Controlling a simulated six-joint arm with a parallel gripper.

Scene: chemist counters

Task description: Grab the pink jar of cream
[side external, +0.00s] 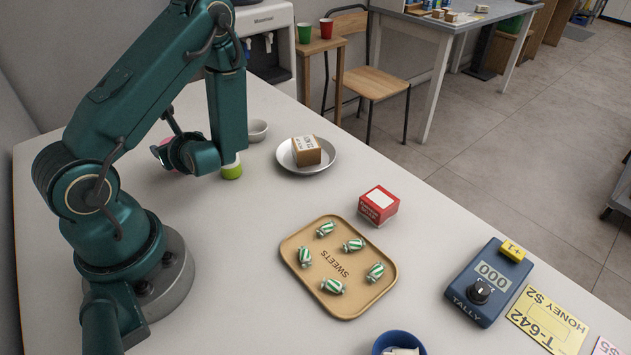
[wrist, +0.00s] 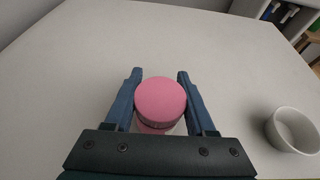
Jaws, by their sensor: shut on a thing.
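The pink jar of cream (wrist: 160,98) stands between the two fingers of my gripper (wrist: 159,74) in the wrist view, its round pink lid facing the camera. My gripper is shut on it, with one finger on each side. In the side view the jar (side external: 168,142) is mostly hidden behind my gripper (side external: 160,152), with only a bit of pink showing. I cannot tell whether its base touches the counter.
A green-and-white jar (side external: 232,168) stands close by my wrist. A sweets tray (side external: 365,297), red box (side external: 379,204) and tally counter (side external: 485,285) lie farther off.

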